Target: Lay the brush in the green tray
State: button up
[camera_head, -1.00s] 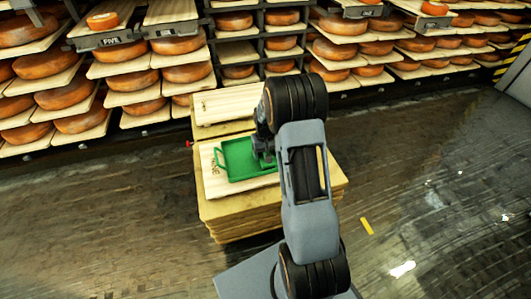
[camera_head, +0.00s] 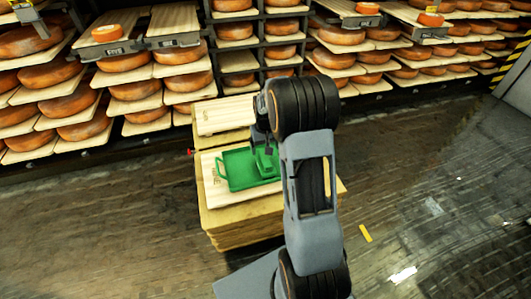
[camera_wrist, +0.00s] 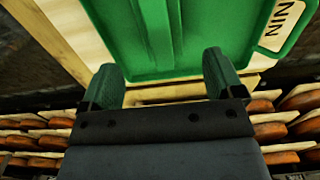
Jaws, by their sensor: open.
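The green tray (camera_head: 232,181) lies on a pale wooden board on top of a stack. In the wrist view the tray (camera_wrist: 225,30) fills the top of the picture. A dark green ridged shape, which looks like the brush (camera_wrist: 155,30), lies against the tray floor, green on green. In the head view it cannot be told apart from my fingers. My gripper (camera_wrist: 160,62) is open, its two green-looking fingers spread with nothing between them. In the head view my gripper (camera_head: 264,157) is over the tray's right part, partly hidden by my arm.
The wooden board (camera_head: 212,200) carries lettering and sits on the yellowish stack (camera_head: 240,228). A second board (camera_head: 225,113) lies behind it. Shelves full of cheese wheels (camera_head: 135,90) line the back.

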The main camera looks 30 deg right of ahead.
notch_tip(320, 180, up, 2)
jog(key=shift+r, duration=0.1)
jog(key=s+a+r+n+t, duration=0.1)
jog(key=s+a+r, duration=0.4)
jog(key=s, duration=0.4)
jog(key=s+a+r+n+t, duration=0.1)
jog(key=s+a+r, duration=0.5)
jog(key=s+a, duration=0.2)
jog(key=shift+s+t, duration=0.4)
jog(key=shift+s, duration=0.7)
jog(key=shift+p, duration=0.35)
jog(key=w+p+v, duration=0.3)
jog(key=p+v, duration=1)
jog(key=w+r+p+v, duration=0.1)
jog(key=w+p+v, duration=0.2)
jog(key=p+v, duration=0.9)
notch_tip(320, 180, up, 2)
jog(key=shift+a+r+t+p, duration=0.1)
jog(key=shift+a+t+p, duration=0.1)
jog(key=shift+t+p, duration=0.2)
